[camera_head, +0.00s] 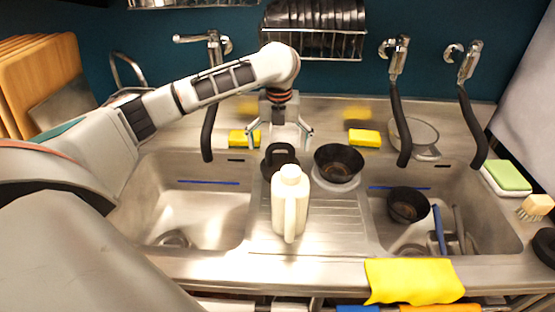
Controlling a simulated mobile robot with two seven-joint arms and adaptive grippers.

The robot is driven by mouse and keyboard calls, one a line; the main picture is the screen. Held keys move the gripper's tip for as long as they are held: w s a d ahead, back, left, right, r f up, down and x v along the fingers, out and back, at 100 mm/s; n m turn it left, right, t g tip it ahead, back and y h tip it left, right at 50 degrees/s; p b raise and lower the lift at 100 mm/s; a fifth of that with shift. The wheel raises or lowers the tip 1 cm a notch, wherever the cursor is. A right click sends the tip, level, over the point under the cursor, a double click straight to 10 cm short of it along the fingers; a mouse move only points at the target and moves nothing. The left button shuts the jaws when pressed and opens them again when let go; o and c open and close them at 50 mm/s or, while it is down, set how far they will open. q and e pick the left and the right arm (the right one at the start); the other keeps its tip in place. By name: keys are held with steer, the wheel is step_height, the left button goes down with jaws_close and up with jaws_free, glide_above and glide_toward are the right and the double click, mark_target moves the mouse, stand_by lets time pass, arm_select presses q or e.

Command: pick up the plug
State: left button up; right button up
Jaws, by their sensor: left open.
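A black piece with a raised loop handle (280,157) stands on the steel drainboard between the two basins, partly hidden by a white jug. It looks like the plug, though I cannot be certain. My left gripper (280,138) hangs pointing down just above and behind it, with its two fingers spread to either side. The gripper is open and holds nothing. I cannot tell whether it touches the black piece. My right gripper is not in view.
The white jug (290,203) stands close in front of the black piece. A black bowl (338,162) is just to its right. Another bowl (408,205) lies in the right basin. The left basin (205,205) is empty. Yellow sponges (364,138) lie along the back ledge.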

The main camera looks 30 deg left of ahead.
mark_target(280, 163)
arm_select(q)
steer(key=f, duration=0.6)
steer(key=shift+w+f, duration=0.2)
steer(key=shift+f, duration=0.15)
steer(key=c, duration=1.2)
